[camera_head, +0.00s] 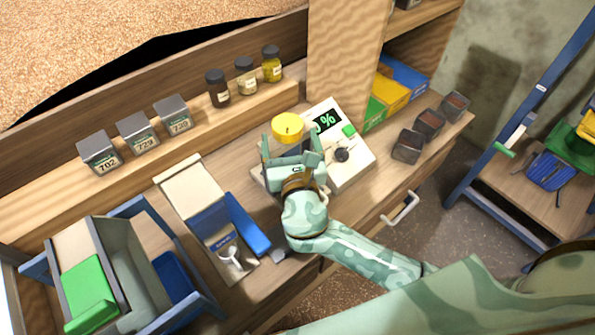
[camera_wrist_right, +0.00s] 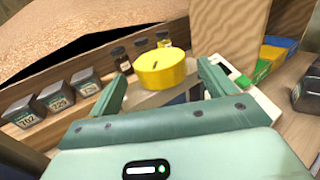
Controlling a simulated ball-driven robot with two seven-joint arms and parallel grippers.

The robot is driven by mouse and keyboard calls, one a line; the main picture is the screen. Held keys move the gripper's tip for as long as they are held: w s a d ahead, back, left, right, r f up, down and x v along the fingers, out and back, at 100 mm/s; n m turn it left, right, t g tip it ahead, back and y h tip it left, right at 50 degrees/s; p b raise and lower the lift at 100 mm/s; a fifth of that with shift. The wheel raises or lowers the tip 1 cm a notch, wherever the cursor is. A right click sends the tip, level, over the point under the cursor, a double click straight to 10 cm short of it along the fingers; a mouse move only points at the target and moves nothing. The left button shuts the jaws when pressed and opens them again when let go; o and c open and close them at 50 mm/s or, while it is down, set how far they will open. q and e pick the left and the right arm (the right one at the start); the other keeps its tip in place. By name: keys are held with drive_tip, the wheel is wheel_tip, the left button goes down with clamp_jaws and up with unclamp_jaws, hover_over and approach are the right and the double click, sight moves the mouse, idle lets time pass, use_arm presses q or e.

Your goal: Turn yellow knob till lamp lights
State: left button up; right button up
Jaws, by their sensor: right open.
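The yellow knob (camera_head: 288,126) is a round disc with a dark mark on top, next to a white instrument (camera_head: 350,172) on the bench. I cannot tell which part is the lamp. My right gripper (camera_head: 291,152) is open at the near side of the yellow knob. In the right wrist view the knob (camera_wrist_right: 165,68) shows between and beyond the open fingers (camera_wrist_right: 160,85); contact cannot be told. My left gripper is not in view.
Numbered grey boxes (camera_head: 138,133) and small jars (camera_head: 245,76) line the shelf behind. A tray with a blue flap (camera_head: 247,223) and a blue-framed bin with a green part (camera_head: 88,295) stand left. Dark blocks (camera_head: 429,124) sit right, above a drawer handle (camera_head: 401,208).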

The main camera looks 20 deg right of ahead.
drive_tip(key=s+a, duration=0.2)
drive_tip(key=s, duration=1)
drive_tip(key=shift+a+r, duration=0.1)
